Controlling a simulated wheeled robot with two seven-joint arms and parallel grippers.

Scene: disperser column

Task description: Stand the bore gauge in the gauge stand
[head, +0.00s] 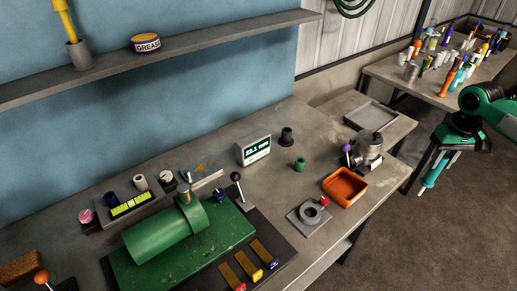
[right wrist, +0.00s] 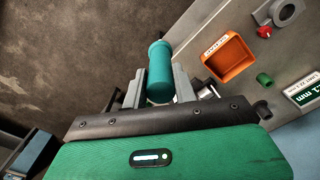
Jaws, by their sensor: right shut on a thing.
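My right gripper (head: 441,157) is at the right of the head view, past the bench's right edge and over the floor. It is shut on a teal cylinder, which I take for the bore gauge (head: 432,176); the cylinder hangs tilted. In the right wrist view the cylinder (right wrist: 160,72) sits between the two grey fingers (right wrist: 157,84). A dark flanged holder (head: 286,137) stands upright on the bench; it may be the gauge stand, but I cannot tell for sure. My left gripper is not in view.
On the bench are an orange tray (head: 345,187), a green ring (head: 299,163), a display (head: 253,150), a grey ring block (head: 309,214), a silver device (head: 368,150) and a green machine (head: 165,235). A side table (head: 440,85) holds many bottles.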

